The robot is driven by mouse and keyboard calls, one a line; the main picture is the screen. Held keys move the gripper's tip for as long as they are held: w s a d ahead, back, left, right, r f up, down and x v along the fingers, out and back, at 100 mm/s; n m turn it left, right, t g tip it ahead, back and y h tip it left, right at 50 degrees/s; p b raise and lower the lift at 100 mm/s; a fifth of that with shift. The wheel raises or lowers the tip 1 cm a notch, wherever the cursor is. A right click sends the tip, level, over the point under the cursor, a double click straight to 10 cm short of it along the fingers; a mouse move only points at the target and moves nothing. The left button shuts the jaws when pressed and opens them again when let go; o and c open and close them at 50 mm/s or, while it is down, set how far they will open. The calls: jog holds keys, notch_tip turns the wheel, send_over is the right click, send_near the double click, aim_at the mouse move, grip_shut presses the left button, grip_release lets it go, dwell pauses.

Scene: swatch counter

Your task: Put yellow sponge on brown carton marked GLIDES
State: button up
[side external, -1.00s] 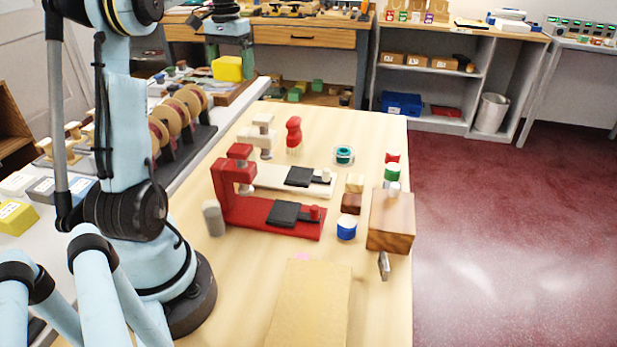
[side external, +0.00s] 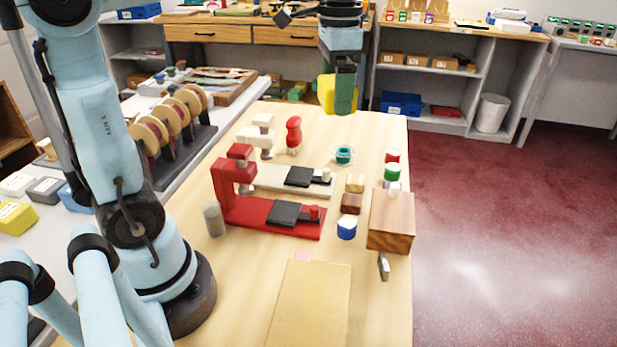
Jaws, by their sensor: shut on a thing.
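My gripper (side external: 340,95) is shut on the yellow sponge (side external: 326,94) and holds it in the air above the far end of the wooden table. Part of the sponge is hidden behind the green finger. A flat brown carton (side external: 309,305) lies at the near end of the table, well apart from the sponge. Its top is bare, and I cannot read the word GLIDES on it.
A red clamp-like stand (side external: 265,215) and a cream one (side external: 285,178) stand mid-table. A red-handled tool (side external: 293,135), a wooden block (side external: 391,220) and several small spools stand nearby. Small labelled brown boxes (side external: 417,61) sit on the back shelf.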

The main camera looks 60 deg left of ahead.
jog(key=s+d+m, duration=0.4)
jog(key=d, duration=0.6)
jog(key=m, duration=0.9)
send_over(312, 304)
notch_tip(312, 304, down, 7)
jog(key=shift+f, duration=4.3)
jog(key=shift+f, duration=0.1)
jog(key=o, duration=0.8)
jog(key=shift+c, duration=0.2)
